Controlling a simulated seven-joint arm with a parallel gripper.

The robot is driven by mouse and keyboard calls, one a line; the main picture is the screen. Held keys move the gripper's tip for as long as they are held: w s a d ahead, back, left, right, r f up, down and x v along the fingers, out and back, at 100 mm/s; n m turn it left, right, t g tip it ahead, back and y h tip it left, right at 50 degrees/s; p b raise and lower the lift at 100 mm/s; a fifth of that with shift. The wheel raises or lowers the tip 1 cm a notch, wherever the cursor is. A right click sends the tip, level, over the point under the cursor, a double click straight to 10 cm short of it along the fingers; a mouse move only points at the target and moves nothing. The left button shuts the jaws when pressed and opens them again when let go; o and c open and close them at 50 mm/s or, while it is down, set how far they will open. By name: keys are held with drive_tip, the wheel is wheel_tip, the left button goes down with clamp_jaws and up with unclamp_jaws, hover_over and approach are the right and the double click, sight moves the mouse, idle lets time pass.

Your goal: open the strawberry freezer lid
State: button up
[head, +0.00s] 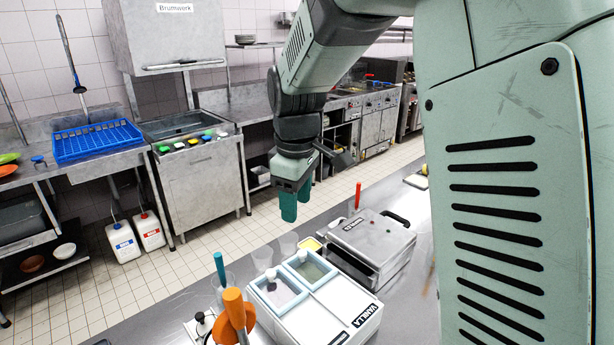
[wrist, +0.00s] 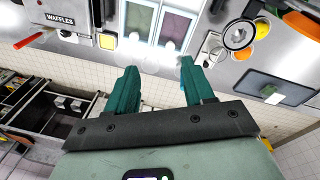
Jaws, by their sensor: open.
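The white freezer box (head: 322,318) stands on the metal counter, with a VANILLA label on its front right. Two blue-framed windows are in its top: a pinkish one (head: 281,292) at left and a greenish one (head: 313,269) at right. A small white knob shows at the far edge of each. Both windows seem covered; I cannot read a strawberry label. In the wrist view the pinkish window (wrist: 176,27) and greenish window (wrist: 138,20) lie at the top. My gripper (head: 296,198) is open and empty, teal fingers down, above and beyond the freezer; its fingers (wrist: 160,72) also show in the wrist view.
The waffle iron (head: 373,236) with a red handle (head: 357,195) stands right of the freezer. A yellow tub (head: 310,244) and clear glasses (head: 288,243) are behind it. A teal-handled tool (head: 219,268) and an orange-handled tool (head: 234,310) stand at left. Space around my gripper is clear.

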sight(271, 272)
drive_tip(key=w+a+f+n, duration=0.1)
drive_tip(key=a+f, duration=0.1)
drive_tip(key=f, duration=0.5)
drive_tip(key=w+a+f+n+g, duration=0.1)
drive_tip(key=a+f, duration=0.1)
drive_tip(key=f, duration=0.5)
drive_tip(key=w+a+f+n, duration=0.1)
drive_tip(key=a+f+n, duration=0.1)
drive_tip(key=f, duration=0.5)
drive_tip(key=shift+w+a+f, duration=0.2)
drive_tip(key=shift+a+f, duration=0.05)
drive_tip(key=shift+a, duration=0.15)
drive_tip(key=shift+c, duration=0.4)
clamp_jaws()
